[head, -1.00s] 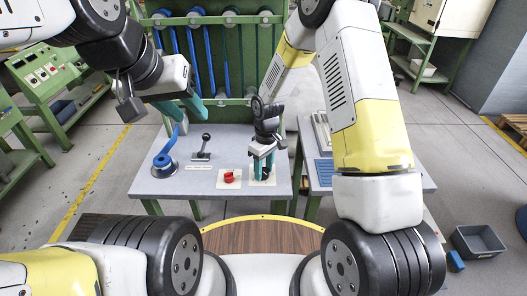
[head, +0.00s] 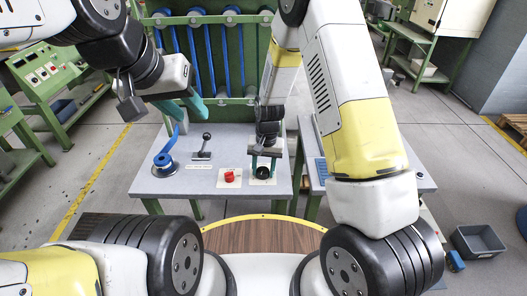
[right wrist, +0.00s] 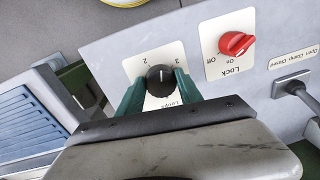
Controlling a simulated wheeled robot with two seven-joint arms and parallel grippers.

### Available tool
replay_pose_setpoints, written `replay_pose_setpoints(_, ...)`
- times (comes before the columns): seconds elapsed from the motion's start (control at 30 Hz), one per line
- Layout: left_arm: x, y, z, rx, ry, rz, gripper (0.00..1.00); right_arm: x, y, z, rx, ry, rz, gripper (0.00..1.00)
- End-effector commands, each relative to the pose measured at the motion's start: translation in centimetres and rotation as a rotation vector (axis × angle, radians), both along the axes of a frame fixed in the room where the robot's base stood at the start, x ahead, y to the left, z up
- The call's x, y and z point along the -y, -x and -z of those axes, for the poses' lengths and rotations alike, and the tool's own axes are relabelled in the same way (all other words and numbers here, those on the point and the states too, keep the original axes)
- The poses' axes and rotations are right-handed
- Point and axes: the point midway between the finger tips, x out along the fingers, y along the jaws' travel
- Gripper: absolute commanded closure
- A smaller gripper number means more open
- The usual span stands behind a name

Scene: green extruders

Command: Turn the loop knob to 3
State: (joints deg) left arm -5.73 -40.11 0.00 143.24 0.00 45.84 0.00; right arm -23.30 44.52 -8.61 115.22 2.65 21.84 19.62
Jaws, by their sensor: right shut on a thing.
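The black round knob (head: 263,172) is on a pale plate at the front right of the grey table. In the right wrist view the knob (right wrist: 160,79) has a white mark pointing roughly up in the picture. The digits 2 and 3 show on its plate above it; the word below is partly hidden. My right gripper (head: 264,164) reaches down over the knob. Its green fingers (right wrist: 160,88) are on either side of the knob, shut on it. My left gripper (head: 184,108) hangs empty above the table's back left, with its fingers apart.
A red knob (head: 230,176), labelled Lock in the wrist view (right wrist: 236,44), sits beside the black knob. A green rack (head: 221,50) rises behind.

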Motion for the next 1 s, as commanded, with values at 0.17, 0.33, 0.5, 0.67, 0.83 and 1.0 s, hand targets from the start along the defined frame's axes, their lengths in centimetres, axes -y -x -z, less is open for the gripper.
replay_pose_setpoints(0.17,0.0,0.0,0.0,0.0,0.0,0.0,0.64,-0.21,-0.1,-0.04,0.004,-0.001,0.168,0.98)
replay_pose_setpoints(0.33,0.0,0.0,0.0,0.0,0.0,0.0,0.64,-0.27,-0.05,-0.03,0.004,-0.001,0.326,0.98)
replay_pose_setpoints(0.5,0.0,0.0,0.0,0.0,0.0,0.0,0.64,-0.31,-0.07,-0.03,0.005,-0.001,0.475,0.98)
replay_pose_setpoints(0.67,0.0,0.0,0.0,0.0,0.0,0.0,0.64,-0.34,-0.11,-0.03,0.005,-0.001,0.593,0.98)
replay_pose_setpoints(0.83,0.0,0.0,0.0,0.0,0.0,0.0,0.64,-0.35,-0.14,-0.05,0.005,-0.002,0.686,0.98)
replay_pose_setpoints(1.0,0.0,0.0,0.0,0.0,0.0,0.0,0.64,-0.33,-0.18,-0.06,0.005,-0.002,0.744,0.98)
